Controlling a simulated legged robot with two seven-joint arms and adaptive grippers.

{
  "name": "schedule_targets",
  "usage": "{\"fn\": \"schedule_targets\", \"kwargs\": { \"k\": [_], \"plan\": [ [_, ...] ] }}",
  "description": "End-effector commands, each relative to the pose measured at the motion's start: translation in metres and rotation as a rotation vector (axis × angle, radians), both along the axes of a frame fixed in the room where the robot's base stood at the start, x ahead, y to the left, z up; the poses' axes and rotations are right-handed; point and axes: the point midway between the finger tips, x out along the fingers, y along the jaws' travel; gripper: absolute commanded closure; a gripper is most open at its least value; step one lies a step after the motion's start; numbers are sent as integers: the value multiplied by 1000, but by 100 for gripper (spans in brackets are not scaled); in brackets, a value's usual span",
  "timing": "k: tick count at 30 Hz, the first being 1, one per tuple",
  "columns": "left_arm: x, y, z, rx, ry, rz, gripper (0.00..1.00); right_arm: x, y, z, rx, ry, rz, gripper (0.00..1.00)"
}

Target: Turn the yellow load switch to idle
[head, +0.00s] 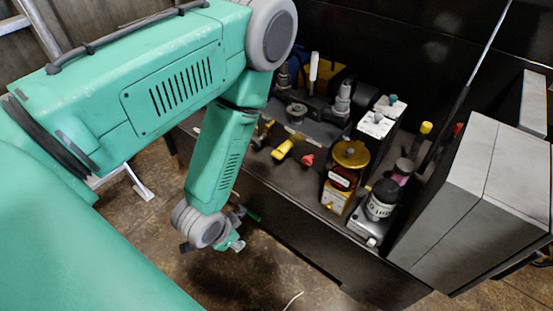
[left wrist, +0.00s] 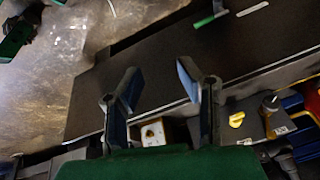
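The yellow load switch (head: 282,150) is a small knob on the front part of the dark machine deck. It also shows in the left wrist view, as a yellow knob (left wrist: 236,119) to the right of my fingers. My left gripper (head: 235,232) hangs in front of the machine, lower and to the left of the switch, apart from it. In the left wrist view my left gripper (left wrist: 157,80) has its two fingers spread with nothing held between them. My right gripper is in neither view.
A red knob (head: 307,160) lies right of the yellow switch. A gold-capped amber bottle (head: 349,158) and a dark labelled container (head: 381,200) stand further right, before a grey box (head: 470,200). A green handle (left wrist: 208,21) is on the machine front. Floor is open in front.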

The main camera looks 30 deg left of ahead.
Motion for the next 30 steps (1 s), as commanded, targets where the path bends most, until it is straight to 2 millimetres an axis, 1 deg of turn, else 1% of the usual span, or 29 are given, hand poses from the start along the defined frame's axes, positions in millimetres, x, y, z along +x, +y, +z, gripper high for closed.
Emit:
{"fn": "schedule_targets", "kwargs": {
  "k": [1,2,3,5,6,9,12,16,20,23,26,30],
  "plan": [
    [30,13,-27,57,-121,-96,68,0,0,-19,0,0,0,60],
    [50,20,-35,103,-203,-166,68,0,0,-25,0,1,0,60],
    [75,31,-44,175,-315,-261,68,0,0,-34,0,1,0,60],
    [108,45,-50,305,-477,-398,68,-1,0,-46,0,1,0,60],
    [126,54,-52,400,-577,-482,68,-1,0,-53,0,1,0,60],
    [158,69,-47,639,-791,-656,68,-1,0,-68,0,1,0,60],
    [172,77,-38,843,-943,-766,68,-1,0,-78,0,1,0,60],
    [178,80,-28,1004,-1048,-836,68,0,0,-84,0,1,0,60],
    [184,79,-23,1051,-1076,-851,68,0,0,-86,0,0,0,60],
    [197,79,-23,1051,-1078,-849,68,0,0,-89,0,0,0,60],
    [216,78,-24,1049,-1080,-848,68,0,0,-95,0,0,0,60],
    [247,76,-25,1048,-1079,-847,68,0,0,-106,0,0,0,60]
  ]
}}
